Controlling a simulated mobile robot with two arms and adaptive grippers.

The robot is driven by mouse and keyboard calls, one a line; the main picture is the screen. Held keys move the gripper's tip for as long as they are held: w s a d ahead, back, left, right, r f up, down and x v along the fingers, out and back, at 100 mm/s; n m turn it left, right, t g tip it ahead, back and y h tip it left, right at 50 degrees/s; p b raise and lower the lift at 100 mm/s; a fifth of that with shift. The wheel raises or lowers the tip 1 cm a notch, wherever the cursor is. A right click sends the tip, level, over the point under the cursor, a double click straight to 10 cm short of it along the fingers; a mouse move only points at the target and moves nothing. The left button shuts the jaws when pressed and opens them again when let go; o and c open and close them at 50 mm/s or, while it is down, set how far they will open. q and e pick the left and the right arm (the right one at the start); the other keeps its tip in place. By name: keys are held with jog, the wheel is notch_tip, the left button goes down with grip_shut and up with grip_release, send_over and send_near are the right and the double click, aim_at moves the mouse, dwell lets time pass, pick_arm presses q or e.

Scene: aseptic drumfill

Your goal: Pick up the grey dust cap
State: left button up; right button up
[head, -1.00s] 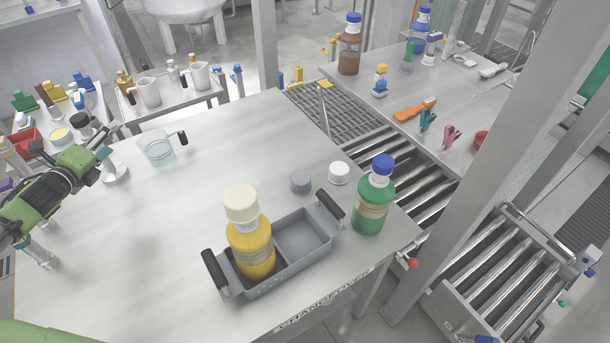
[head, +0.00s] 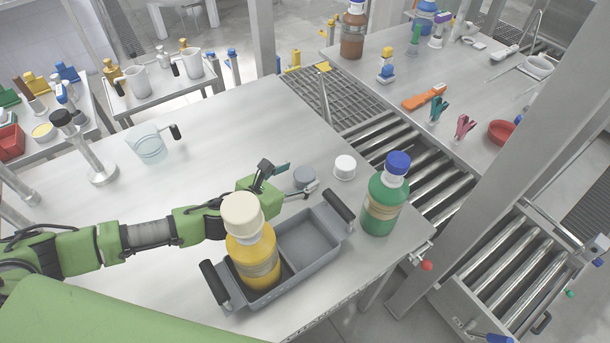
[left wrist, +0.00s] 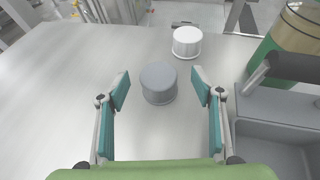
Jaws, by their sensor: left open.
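The grey dust cap (head: 304,176) is a short round grey cylinder on the steel table, behind the grey tray. In the left wrist view the cap (left wrist: 158,83) lies between and slightly ahead of my fingertips. My left gripper (head: 297,181) is open, low over the table, with its fingers pointing at the cap. In the left wrist view the gripper (left wrist: 161,88) has one teal-padded finger on each side of the cap, with visible gaps. My right gripper is not in view.
A white cap (head: 344,167) stands just beyond the grey cap. The grey tray (head: 318,262) holds a yellow bottle (head: 252,258) with a cream cap. A green bottle (head: 383,203) with a blue cap stands right of the tray. The table's left part is mostly clear.

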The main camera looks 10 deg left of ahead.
aim_at(305, 173)
pick_arm(q)
jog(key=x, duration=0.5)
jog(key=shift+a+f, duration=0.15)
jog(key=shift+f, duration=0.15)
jog(key=c, duration=1.1)
